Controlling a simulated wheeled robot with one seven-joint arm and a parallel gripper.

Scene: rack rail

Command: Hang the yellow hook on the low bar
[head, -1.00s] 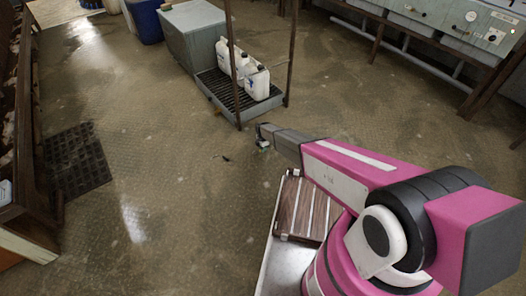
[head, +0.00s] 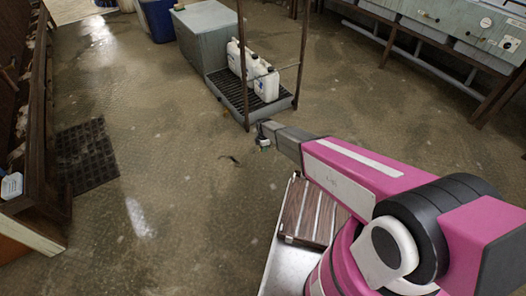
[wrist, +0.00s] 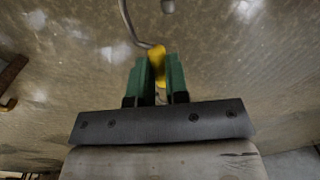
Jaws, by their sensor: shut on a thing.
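In the wrist view, the yellow hook (wrist: 157,55) is between the green fingers of my gripper (wrist: 158,82), which is shut on its yellow part. A curved grey metal part reaches up and left from it. In the head view my gripper (head: 263,138) is small, in front of the rack's near left post, and the hook is too small to make out. A thin low bar (head: 288,67) seems to run between the rack's two brown posts, above the white bottles. The gripper appears apart from the bar.
White bottles (head: 266,86) stand on a grated tray (head: 252,104) at the rack's foot. A grey cabinet (head: 205,40) stands behind left. A dark mat (head: 84,155) lies left, beside a wooden shelf. A bench with panels (head: 440,30) is at upper right. The middle floor is largely clear.

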